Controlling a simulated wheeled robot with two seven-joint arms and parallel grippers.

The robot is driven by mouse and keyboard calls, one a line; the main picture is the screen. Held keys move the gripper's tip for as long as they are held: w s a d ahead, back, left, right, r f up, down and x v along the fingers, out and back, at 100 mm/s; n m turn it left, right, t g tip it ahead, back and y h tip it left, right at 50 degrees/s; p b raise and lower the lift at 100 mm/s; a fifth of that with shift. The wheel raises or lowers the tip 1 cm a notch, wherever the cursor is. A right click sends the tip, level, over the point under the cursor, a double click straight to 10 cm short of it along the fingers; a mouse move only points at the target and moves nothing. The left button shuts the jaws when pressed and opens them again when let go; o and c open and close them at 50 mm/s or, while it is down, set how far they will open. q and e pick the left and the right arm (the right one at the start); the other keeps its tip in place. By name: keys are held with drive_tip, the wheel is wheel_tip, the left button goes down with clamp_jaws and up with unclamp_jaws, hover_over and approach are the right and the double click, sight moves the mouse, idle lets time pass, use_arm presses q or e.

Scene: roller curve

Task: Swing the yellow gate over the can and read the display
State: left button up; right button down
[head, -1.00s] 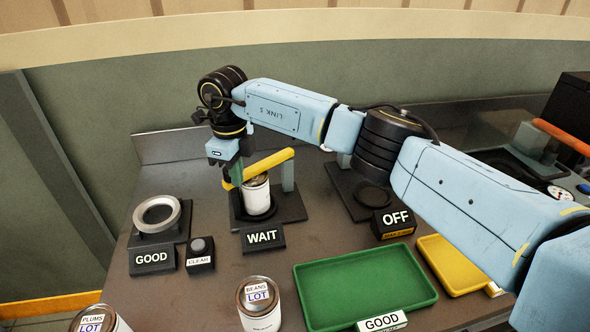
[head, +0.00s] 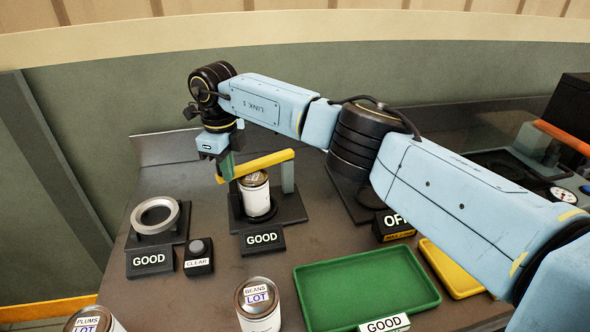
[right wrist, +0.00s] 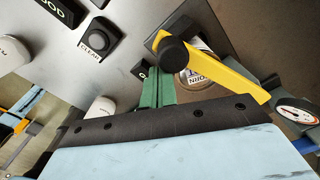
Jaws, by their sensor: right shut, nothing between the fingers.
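The yellow gate (head: 265,163) reaches left from its grey post (head: 288,176) across the top of a white can (head: 255,197). The can stands upright on the dark station base (head: 289,211); part of its lid is hidden under the gate. The display (head: 262,239) in front reads GOOD. My right gripper (head: 224,168) is shut and empty at the gate's free end; I cannot tell if it touches. In the right wrist view its green fingers (right wrist: 157,90) are together beside the gate (right wrist: 222,76) and its black knob (right wrist: 173,53). My left gripper is not in view.
A ring fixture (head: 157,215) with another GOOD display and a CLEAR button (head: 198,250) stand left. A BEANS can (head: 258,305), a PLUMS can (head: 92,321), a green tray (head: 366,285) and a yellow tray (head: 452,270) are in front.

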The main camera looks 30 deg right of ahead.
drive_tip(key=shift+s, duration=0.1)
drive_tip(key=shift+s+d+p, duration=0.1)
drive_tip(key=shift+s+p, duration=0.35)
drive_tip(key=shift+s, duration=0.05)
wheel_tip(320, 180, up, 7)
drive_tip(key=p, duration=0.4)
drive_tip(key=shift+p, duration=0.35)
idle(0.5)
